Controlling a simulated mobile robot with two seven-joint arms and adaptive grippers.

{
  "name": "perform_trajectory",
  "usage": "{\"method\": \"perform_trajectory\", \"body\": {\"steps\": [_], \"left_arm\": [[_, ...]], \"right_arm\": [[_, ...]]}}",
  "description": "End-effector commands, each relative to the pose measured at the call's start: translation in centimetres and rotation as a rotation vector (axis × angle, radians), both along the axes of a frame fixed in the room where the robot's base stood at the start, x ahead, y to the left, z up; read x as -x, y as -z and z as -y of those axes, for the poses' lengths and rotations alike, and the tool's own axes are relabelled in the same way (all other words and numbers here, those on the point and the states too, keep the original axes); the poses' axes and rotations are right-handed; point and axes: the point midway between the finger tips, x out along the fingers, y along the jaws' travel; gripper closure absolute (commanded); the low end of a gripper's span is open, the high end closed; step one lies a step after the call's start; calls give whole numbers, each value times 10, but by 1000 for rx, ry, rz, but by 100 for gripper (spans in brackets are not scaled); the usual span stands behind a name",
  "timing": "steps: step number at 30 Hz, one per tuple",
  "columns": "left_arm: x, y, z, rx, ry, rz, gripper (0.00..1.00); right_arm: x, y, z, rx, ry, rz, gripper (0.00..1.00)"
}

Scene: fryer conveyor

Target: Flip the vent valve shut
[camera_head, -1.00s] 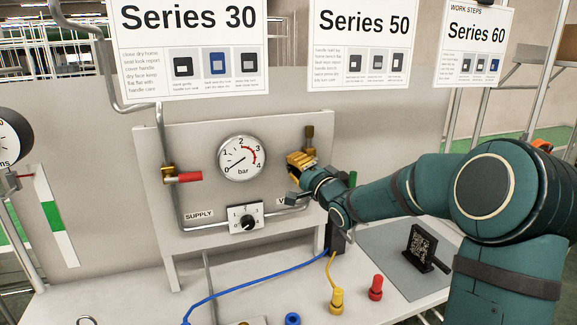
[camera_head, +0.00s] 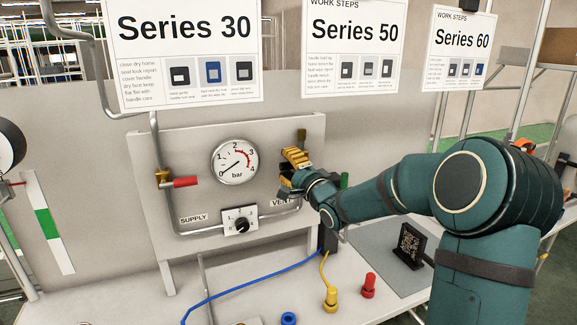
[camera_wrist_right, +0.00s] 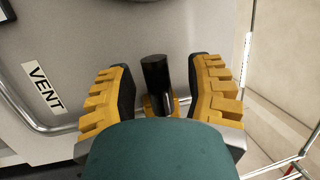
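The vent valve is mostly hidden behind my right gripper (camera_head: 292,169) at the right side of the panel. In the right wrist view, a dark cylinder (camera_wrist_right: 155,72) on a brass fitting stands between the fingers of my right gripper (camera_wrist_right: 158,85). Gaps show on both sides, so the gripper is open around it. I cannot tell which valve part the cylinder is. The VENT label (camera_wrist_right: 42,88) lies to the left. My left gripper is out of view.
The panel (camera_head: 140,150) carries a pressure gauge (camera_head: 234,161), a red-handled supply valve (camera_head: 185,182) and a dial (camera_head: 240,221). A blue hose (camera_head: 240,283), yellow fitting (camera_head: 331,300) and red fitting (camera_head: 369,286) lie below. A black coded stand (camera_head: 411,246) sits to the right.

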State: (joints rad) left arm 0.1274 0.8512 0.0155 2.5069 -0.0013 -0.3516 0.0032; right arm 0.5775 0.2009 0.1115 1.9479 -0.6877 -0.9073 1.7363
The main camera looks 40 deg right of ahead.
Motion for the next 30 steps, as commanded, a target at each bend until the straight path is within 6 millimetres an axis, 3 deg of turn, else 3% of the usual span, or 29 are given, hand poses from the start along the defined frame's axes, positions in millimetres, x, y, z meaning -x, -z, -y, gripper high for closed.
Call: {"method": "perform_trajectory", "body": {"steps": [7, 21, 30], "left_arm": [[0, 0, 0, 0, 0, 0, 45], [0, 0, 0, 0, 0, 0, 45], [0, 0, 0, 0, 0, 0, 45]], "right_arm": [[11, 3, 1, 1, 1, -2, 48], [97, 19, -1, 1, 1, -1, 48], [118, 24, -1, 0, 0, -1, 48]]}}
